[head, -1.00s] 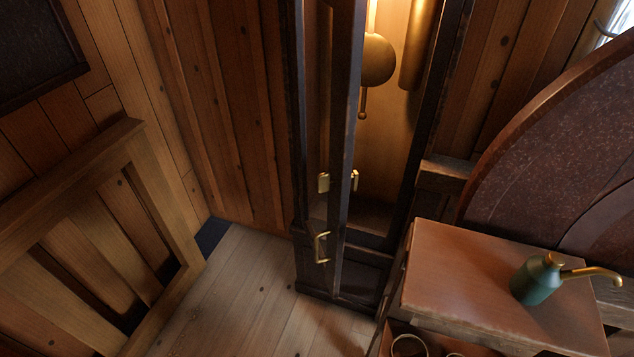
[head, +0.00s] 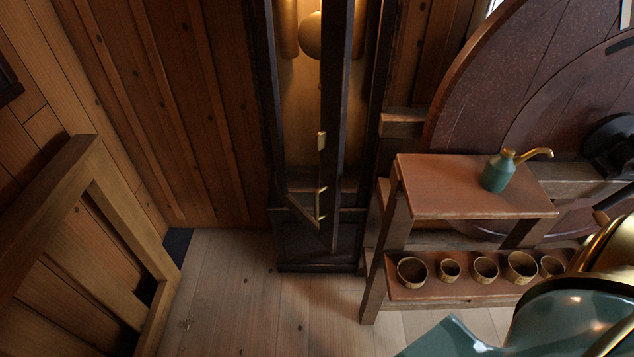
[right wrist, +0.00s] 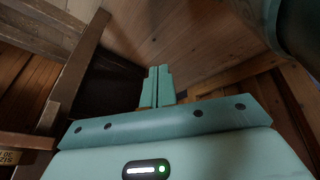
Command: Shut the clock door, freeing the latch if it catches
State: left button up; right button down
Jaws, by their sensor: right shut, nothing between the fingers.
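The clock door (head: 335,90) stands open in the head view, seen nearly edge-on and swung out from the dark clock case (head: 318,246). A brass latch piece (head: 321,141) and a brass handle (head: 320,204) sit on the door. The pendulum bob (head: 311,38) shows behind it, inside the lit case. My right gripper (right wrist: 157,70) is shut and empty in the right wrist view, apart from anything I can make out. In the head view only my right arm shows, at the lower right, well away from the door. My left gripper is not in view.
A wooden stand right of the clock has a top shelf (head: 425,190) with a green oil can (head: 495,172) and a lower shelf with several small cups (head: 485,268). A wooden rail panel (head: 60,205) stands at left. The floor (head: 225,290) before the clock is clear.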

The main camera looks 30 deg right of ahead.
aim_at(332, 179)
jog(key=w+r+n+t, duration=0.2)
jog(key=w+r+t, duration=0.2)
jog(key=w+r, duration=0.65)
jog(key=w+d+r+n+t+h+p, duration=0.1)
jog(key=w+d+r+n+t, duration=0.15)
jog(key=w+r, duration=0.5)
jog(key=w+d+r+n+t, duration=0.2)
jog(key=w+r+n+t, duration=0.2)
jog(key=r, duration=0.7)
jog(key=w+d+r+n+t+h+p, duration=0.1)
jog(key=w+d+r+n+t, duration=0.2)
jog(key=w+r, duration=0.45)
jog(key=shift+n, duration=0.45)
jog(key=shift+w+d+r+b, duration=0.25)
jog(key=shift+w+d, duration=0.35)
jog(key=shift+w, duration=0.8)
jog(key=shift+w+d+r+b, duration=0.1)
jog(key=shift+w+d+r, duration=0.4)
jog(key=shift+w, duration=0.9)
jog(key=shift+w+d+r+b, duration=0.2)
jog(key=shift+w+d, duration=0.55)
jog(key=shift+w, duration=0.65)
